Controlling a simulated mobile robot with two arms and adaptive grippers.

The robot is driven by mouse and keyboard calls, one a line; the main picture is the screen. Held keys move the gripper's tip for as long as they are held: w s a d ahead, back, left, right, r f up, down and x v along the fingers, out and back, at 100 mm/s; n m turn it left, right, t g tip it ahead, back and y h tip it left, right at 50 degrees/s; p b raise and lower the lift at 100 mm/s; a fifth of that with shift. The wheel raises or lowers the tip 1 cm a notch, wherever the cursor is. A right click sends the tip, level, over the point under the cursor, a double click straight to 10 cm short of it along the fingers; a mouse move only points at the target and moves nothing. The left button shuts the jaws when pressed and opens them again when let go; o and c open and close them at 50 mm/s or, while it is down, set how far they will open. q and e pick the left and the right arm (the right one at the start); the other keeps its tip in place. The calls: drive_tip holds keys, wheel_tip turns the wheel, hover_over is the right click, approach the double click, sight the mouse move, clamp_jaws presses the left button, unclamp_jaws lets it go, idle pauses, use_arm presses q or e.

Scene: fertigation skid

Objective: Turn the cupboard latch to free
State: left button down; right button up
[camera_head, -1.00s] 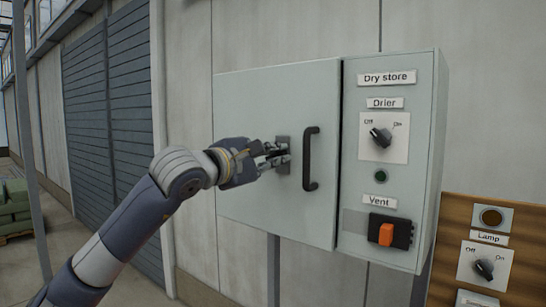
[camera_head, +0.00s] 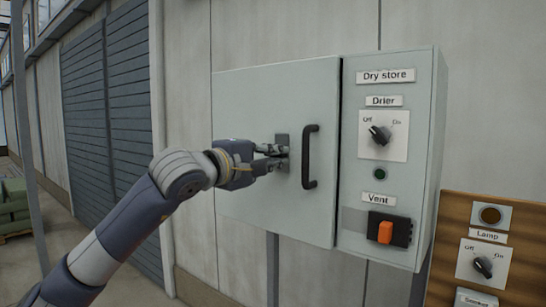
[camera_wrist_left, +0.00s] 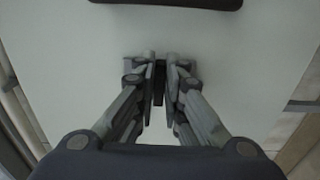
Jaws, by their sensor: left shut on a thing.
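The dry store cupboard (camera_head: 250,110) is a pale grey box on the wall, and its door looks closed. The latch (camera_head: 282,141) is a small dark piece on a grey plate, left of the black door handle (camera_head: 310,157). My left gripper (camera_head: 277,156) is at the latch with its fingers shut on it. In the left wrist view the fingers (camera_wrist_left: 159,88) stand close together on either side of the dark latch grip (camera_wrist_left: 160,72). The fingers hide most of the latch, so I cannot tell its exact angle. My right gripper is not in view.
The panel to the right of the door carries a Drier knob (camera_head: 380,134), a green lamp (camera_head: 380,174) and an orange Vent switch (camera_head: 386,232). A wooden board with a Lamp knob (camera_head: 483,267) is at lower right. The handle stands close beside my fingers.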

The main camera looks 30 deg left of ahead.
use_arm(q)
drive_tip(key=shift+f, duration=0.1)
drive_tip(key=c, duration=1.7)
unclamp_jaws()
drive_tip(key=shift+s+a, duration=0.15)
drive_tip(key=shift+s, duration=1.85)
drive_tip(key=shift+s+a, duration=0.15)
drive_tip(key=shift+s, duration=1.8)
drive_tip(key=shift+s+a, duration=0.15)
drive_tip(key=shift+s, duration=1.85)
